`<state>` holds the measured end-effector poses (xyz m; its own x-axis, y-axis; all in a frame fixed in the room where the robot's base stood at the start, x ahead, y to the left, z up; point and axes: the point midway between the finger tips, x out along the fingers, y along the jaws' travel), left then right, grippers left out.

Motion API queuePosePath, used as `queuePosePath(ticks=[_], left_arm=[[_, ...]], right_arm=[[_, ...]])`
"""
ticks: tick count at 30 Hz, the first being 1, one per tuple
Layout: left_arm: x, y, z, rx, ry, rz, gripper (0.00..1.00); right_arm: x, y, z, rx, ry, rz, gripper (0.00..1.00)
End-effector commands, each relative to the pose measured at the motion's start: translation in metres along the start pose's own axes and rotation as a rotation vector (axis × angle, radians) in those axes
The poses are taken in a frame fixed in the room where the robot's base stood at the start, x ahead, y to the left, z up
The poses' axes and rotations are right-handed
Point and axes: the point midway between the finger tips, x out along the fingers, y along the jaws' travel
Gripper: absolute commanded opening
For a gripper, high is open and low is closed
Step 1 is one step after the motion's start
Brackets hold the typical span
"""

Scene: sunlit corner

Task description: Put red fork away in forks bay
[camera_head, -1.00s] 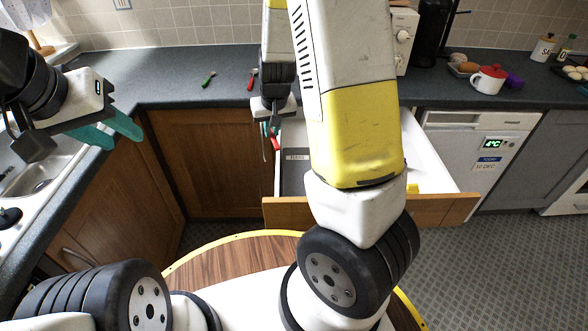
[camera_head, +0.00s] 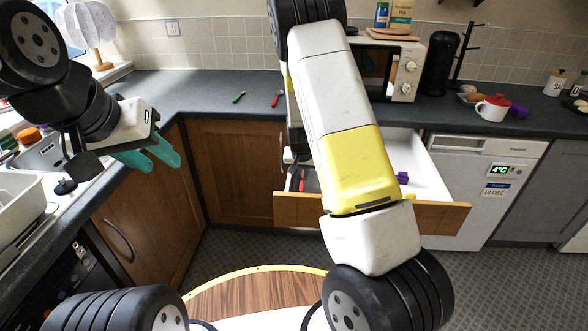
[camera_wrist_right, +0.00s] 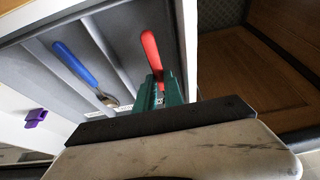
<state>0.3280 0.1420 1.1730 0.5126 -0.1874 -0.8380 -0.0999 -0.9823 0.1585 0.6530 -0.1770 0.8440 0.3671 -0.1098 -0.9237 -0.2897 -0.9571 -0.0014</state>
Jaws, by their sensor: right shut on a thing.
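The red fork's handle (camera_wrist_right: 151,52) sticks out beyond the green fingers of my right gripper (camera_wrist_right: 162,96), which is shut on it, in the right wrist view. The handle is over or in the drawer's end bay, beside the drawer wall; I cannot tell if it touches the floor. Its other end is hidden by the gripper. In the head view a red piece (camera_head: 301,184) shows at the left of the open drawer (camera_head: 432,178); my right arm hides the gripper. My left gripper (camera_head: 163,165) is empty, teal fingers apart, over the left cabinets.
A blue-handled spoon (camera_wrist_right: 78,64) lies in a neighbouring bay. A green-handled utensil (camera_head: 239,97) and a red-handled one (camera_head: 277,99) lie on the counter.

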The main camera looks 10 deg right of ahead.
Motion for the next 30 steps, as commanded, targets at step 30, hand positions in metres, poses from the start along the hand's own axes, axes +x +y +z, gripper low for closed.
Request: queuePosePath(ticks=[30], left_arm=[[0.0,0.0,0.0,0.0,0.0,0.0,0.36]], right_arm=[[0.039,0.0,0.016,-0.001,0.001,-0.001,0.21]])
